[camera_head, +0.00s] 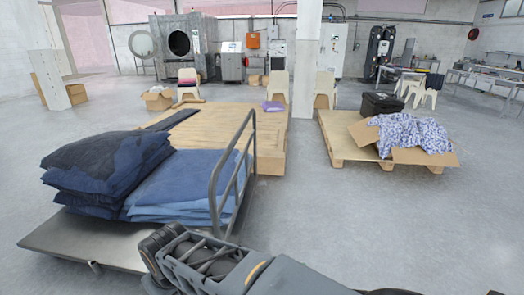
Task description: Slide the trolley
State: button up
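The trolley (75,238) stands at the left front, a low flat grey platform with an upright tubular metal handle (213,195) at its right end. It carries a stack of dark blue folded jeans (105,160) and a stack of lighter blue ones (185,185). My arm reaches in from the bottom edge, and its dark end with my gripper (160,243) lies in front of the trolley's near right corner, by the foot of the handle. I cannot tell whether it touches the trolley. The fingers are not clear enough to show open or shut.
A wooden platform (270,150) stands right behind the trolley. To the right, a pallet (340,150) carries an open cardboard box of patterned cloth (410,133) and a black case (381,104). A white pillar (306,60) rises between them. The floor at the front right is clear.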

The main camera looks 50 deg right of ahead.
aim_at(117, 188)
jog(key=z, duration=1.05)
jog(key=i, duration=1)
